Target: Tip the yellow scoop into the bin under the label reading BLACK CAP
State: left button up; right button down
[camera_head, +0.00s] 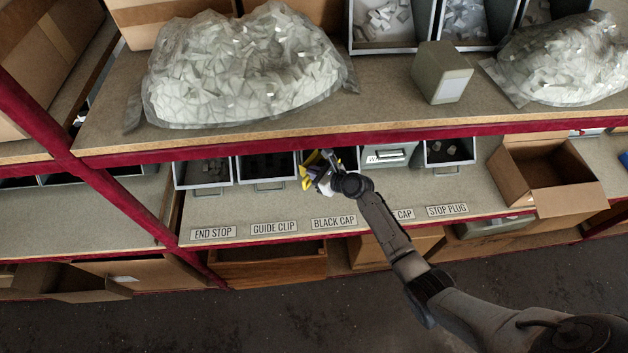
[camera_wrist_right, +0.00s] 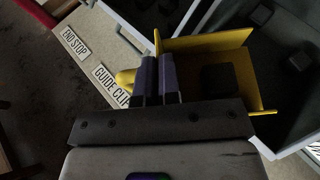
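My right gripper (camera_head: 318,172) is at the front of the bin row, behind the BLACK CAP label (camera_head: 334,222). In the right wrist view its two fingers (camera_wrist_right: 157,80) are shut on a yellow part of the scoop (camera_wrist_right: 240,48). The scoop also shows in the head view (camera_head: 306,180), partly hidden by the gripper. A black block-like piece (camera_wrist_right: 218,79) lies in the scoop. The scoop is at the mouth of a grey bin (camera_wrist_right: 292,122) holding black pieces (camera_wrist_right: 298,61); I cannot tell whether they touch. The left gripper is not in view.
The END STOP bin (camera_head: 203,173) and GUIDE CLIP bin (camera_head: 267,167) stand to the left, and the STOP PLUG bin (camera_head: 450,152) to the right. The red-edged upper shelf (camera_head: 300,138) overhangs the row. An open cardboard box (camera_head: 550,172) stands farther right.

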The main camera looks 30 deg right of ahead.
jog(key=shift+w+d+f+b, duration=0.15)
jog(key=shift+w+d+b, duration=0.1)
jog(key=shift+w+b, duration=0.3)
jog(key=shift+w+d+f+b, duration=0.15)
jog(key=shift+w+d+b, duration=0.1)
jog(key=shift+w+b, duration=0.3)
jog(key=shift+w+d+r, duration=0.1)
jog(key=shift+d+r, duration=0.1)
jog(key=shift+r, duration=0.1)
jog(key=shift+w+d+r+m+y+b, duration=0.5)
jog(key=shift+d+r+m+y+b, duration=0.1)
jog(key=shift+d+r+m, duration=0.15)
jog(key=shift+w+d+r+m+g+y+b, duration=0.4)
jog(key=shift+w+d+r+m+y+b, duration=0.3)
jog(key=shift+d+m+b, duration=0.2)
jog(key=shift+d+r+m, duration=0.15)
jog(key=shift+r+m, duration=0.1)
jog(key=shift+r, duration=0.2)
jog(key=w+d+r+m+y+p, duration=0.2)
jog(key=d+m+y, duration=0.1)
jog(key=d+m, duration=0.2)
jog(key=shift+w+d+r, duration=0.25)
jog(key=shift+d+r, duration=0.15)
jog(key=shift+d, duration=0.35)
jog(key=shift+m+y, duration=0.3)
